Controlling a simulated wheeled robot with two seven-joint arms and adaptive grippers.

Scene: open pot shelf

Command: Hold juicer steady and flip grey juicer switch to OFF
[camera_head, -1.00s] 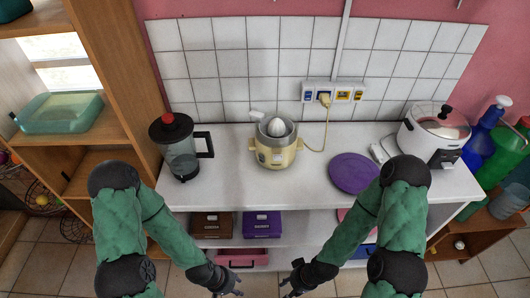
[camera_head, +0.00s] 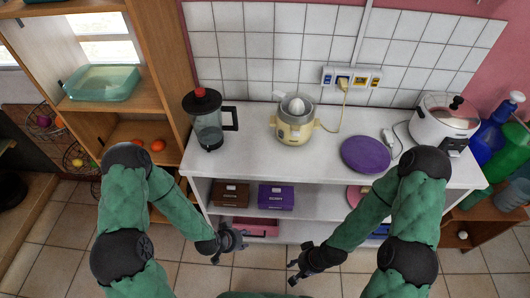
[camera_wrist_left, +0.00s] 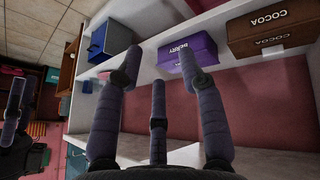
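The juicer (camera_head: 294,122) is cream-yellow with a grey top bowl and a white cone. It stands upright on the white counter, near the tiled wall, with its cord running to the wall socket. Its switch is too small to make out in the head view. My left gripper (camera_head: 231,243) is in front of the shelf, below the counter edge and apart from the juicer. In the left wrist view its fingers (camera_wrist_left: 160,75) are spread with nothing between them. My right gripper (camera_head: 298,270) is also low in front of the shelf, away from the juicer; its fingers look apart and empty.
A blender (camera_head: 209,124) stands left of the juicer, and a purple plate (camera_head: 366,154) lies to its right. A white cooker (camera_head: 440,122) is at the right end of the white counter (camera_head: 255,163). Boxes (camera_head: 276,197) sit on the shelf below. A socket strip (camera_head: 350,78) is on the wall.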

